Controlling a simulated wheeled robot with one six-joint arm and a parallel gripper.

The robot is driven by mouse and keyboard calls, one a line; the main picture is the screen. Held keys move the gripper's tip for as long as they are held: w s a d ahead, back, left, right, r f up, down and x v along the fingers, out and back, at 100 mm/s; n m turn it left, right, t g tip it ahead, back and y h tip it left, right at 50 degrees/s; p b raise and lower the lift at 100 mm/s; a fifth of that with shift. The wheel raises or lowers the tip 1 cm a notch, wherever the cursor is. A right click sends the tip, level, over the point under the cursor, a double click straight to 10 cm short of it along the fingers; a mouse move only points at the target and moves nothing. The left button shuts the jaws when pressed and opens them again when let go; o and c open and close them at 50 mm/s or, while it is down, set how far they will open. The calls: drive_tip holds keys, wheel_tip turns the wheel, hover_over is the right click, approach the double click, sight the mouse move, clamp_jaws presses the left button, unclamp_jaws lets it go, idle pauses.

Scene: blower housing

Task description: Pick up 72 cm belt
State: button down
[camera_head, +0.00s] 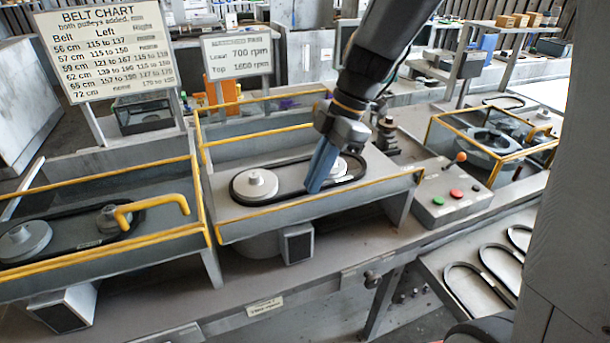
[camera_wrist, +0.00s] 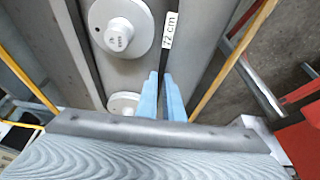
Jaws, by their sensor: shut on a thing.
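The 72 cm belt (camera_head: 279,201) is a thin black loop lying around two grey pulleys in the middle housing. In the wrist view its white "72 cm" label (camera_wrist: 170,30) shows on the belt's strand just beyond my fingertips. My gripper (camera_head: 313,188) points down into the housing, its blue fingers at the near strand. In the wrist view the fingers (camera_wrist: 161,76) are close together with the black strand between them. One pulley (camera_head: 256,184) is clear to the left; the other (camera_head: 338,166) is partly hidden behind my fingers.
Yellow rails (camera_head: 320,196) edge the middle housing. A similar housing (camera_head: 100,220) stands left and another (camera_head: 493,142) right. A control box (camera_head: 447,194) with red and green buttons sits at right. Loose belts (camera_head: 478,285) lie on the lower right tray. A belt chart (camera_head: 108,52) stands behind.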

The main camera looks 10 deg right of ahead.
drive_tip(key=shift+r, duration=0.1)
wheel_tip(320, 180, up, 15)
drive_tip(key=p, duration=0.1)
idle(0.7)
